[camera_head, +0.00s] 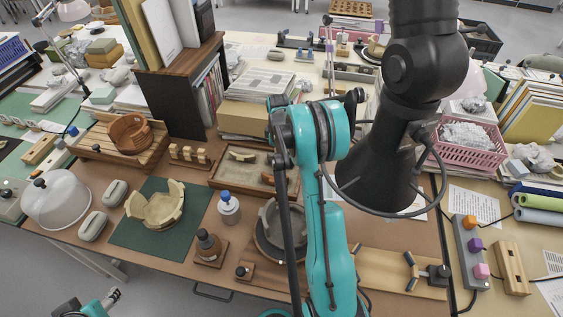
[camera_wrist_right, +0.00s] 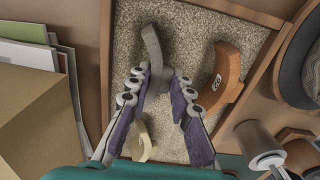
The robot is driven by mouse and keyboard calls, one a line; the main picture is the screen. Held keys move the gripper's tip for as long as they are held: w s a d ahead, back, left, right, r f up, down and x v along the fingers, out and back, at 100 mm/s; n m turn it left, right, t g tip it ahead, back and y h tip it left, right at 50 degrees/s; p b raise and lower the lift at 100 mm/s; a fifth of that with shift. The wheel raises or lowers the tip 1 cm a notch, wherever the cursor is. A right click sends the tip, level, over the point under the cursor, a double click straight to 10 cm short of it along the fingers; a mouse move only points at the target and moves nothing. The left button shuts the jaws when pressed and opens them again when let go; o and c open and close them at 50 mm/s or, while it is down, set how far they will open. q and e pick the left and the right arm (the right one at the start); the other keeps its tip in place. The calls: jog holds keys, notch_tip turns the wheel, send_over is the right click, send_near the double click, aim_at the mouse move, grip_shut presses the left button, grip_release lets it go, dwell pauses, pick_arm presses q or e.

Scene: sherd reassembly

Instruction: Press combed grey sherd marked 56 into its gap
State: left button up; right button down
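In the right wrist view a curved grey sherd (camera_wrist_right: 152,45) stands on the grit of a shallow wooden tray (camera_wrist_right: 262,95). No mark is readable on it. My right gripper (camera_wrist_right: 160,77) is open above the tray, its fingertips either side of the sherd's lower end; contact cannot be told. In the head view a grey vessel (camera_head: 270,222) sits on a dark round stand, partly hidden behind my teal right arm, so its gap cannot be made out. Its edge also shows in the right wrist view (camera_wrist_right: 312,75). My left gripper (camera_head: 112,297) is low at the left, off the table, its opening unclear.
An orange sherd with a white label (camera_wrist_right: 222,80) and a cream sherd (camera_wrist_right: 146,140) share the tray. A dark dropper bottle (camera_head: 208,243) and a blue-capped bottle (camera_head: 228,207) stand left of the vessel. A cream bowl (camera_head: 157,208) sits on a green mat.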

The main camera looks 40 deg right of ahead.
jog(key=shift+r, duration=0.15)
jog(key=shift+r+p, duration=2.15)
jog(key=shift+r, duration=1.25)
